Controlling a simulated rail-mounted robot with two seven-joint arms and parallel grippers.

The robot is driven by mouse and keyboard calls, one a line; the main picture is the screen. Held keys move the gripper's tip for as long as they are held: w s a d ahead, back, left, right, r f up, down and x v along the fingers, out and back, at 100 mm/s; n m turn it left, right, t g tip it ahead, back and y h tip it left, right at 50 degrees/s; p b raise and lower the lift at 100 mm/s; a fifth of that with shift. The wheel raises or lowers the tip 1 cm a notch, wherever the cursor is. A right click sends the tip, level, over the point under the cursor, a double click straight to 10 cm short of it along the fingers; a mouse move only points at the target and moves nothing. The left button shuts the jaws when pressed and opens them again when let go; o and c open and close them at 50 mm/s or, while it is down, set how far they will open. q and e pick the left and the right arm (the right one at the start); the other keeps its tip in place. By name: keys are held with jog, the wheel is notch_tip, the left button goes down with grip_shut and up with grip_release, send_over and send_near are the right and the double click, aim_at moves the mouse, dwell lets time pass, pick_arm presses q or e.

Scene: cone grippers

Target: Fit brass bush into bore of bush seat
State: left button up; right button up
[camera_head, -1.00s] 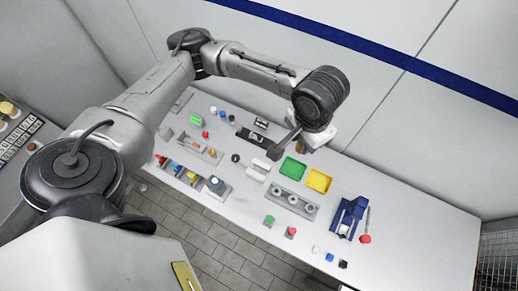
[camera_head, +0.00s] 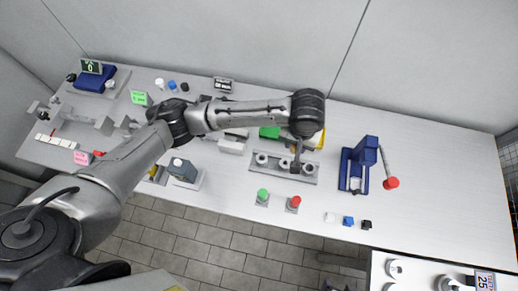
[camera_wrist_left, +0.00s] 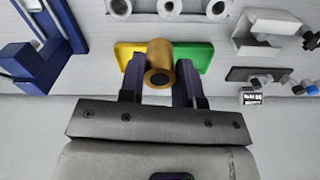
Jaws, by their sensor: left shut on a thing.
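The brass bush (camera_wrist_left: 159,53) is a gold cylinder with a dark bore. In the left wrist view my left gripper (camera_wrist_left: 159,82) is shut on it, fingers either side. Behind the bush lie the yellow tray and the green tray. In the head view the same gripper (camera_head: 297,165) hangs down near a grey plate (camera_head: 272,168) with three ring-shaped bored seats, which I take to be the bush seat. The rings (camera_wrist_left: 168,7) show at the top of the wrist view, apart from the bush. My right gripper is not in view.
A blue press-like fixture (camera_head: 358,165) and a red-ended lever (camera_head: 390,183) stand right of the plate. A green button (camera_head: 263,194) and a red button (camera_head: 295,202) sit in front. The yellow tray (camera_wrist_left: 129,52) and green tray (camera_wrist_left: 197,54) lie behind.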

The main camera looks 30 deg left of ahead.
pick_arm(q)
jog(key=f, duration=0.1)
jog(key=d+f+b, duration=0.1)
jog(key=f, duration=0.1)
jog(key=shift+w+f, duration=0.1)
jog(key=shift+a+f, duration=0.1)
jog(key=shift+f, duration=0.25)
jog(key=b, duration=0.2)
send_over(267, 147)
notch_tip(267, 147, down, 7)
jog(key=shift+r, duration=0.1)
jog(key=shift+f+b, duration=0.65)
jog(key=shift+f, duration=1.35)
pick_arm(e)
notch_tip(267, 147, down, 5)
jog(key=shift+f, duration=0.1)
pick_arm(q)
jog(key=shift+f, duration=0.15)
jog(key=o, duration=1)
jog(key=shift+c, duration=0.2)
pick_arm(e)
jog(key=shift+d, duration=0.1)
